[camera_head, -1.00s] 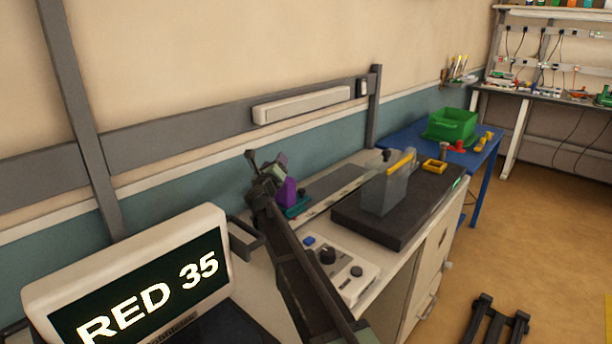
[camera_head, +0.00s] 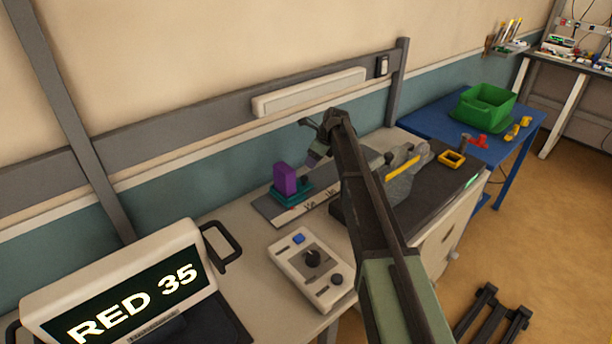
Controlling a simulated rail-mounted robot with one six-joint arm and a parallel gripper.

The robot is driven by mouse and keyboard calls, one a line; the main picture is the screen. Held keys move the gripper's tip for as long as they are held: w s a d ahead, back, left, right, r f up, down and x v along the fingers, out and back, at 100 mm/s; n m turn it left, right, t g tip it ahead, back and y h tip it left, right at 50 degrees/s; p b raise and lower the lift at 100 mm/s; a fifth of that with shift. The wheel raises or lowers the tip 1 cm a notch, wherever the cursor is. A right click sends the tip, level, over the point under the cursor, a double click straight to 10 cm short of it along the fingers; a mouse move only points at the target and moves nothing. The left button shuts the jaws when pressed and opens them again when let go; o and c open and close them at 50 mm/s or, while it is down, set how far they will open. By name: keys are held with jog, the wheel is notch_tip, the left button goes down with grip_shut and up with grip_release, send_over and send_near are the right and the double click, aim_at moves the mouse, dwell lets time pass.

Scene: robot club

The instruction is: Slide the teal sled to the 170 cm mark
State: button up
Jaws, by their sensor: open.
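The teal sled (camera_head: 291,198) sits on a flat grey rail strip (camera_head: 268,211) on the bench, with a purple block (camera_head: 285,179) standing upright on it. The strip has dark scale marks along its front edge, too small to read. My gripper (camera_head: 309,141) is open and empty, just right of and above the purple block in the picture. It appears apart from the sled. My arm hides part of the strip to the right, and the 170 cm mark cannot be made out.
A display reading RED 35 (camera_head: 130,300) stands front left. A control box (camera_head: 311,268) lies in front of the strip. A dark slab (camera_head: 440,194) with a grey block (camera_head: 405,178) is right of my arm. A green bin (camera_head: 486,107) stands on a blue table.

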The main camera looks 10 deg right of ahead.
aim_at(305, 177)
jog(key=b+x, duration=0.8)
jog(key=x, duration=0.2)
jog(key=shift+f+b, duration=0.15)
jog(key=shift+b, duration=0.15)
grip_shut()
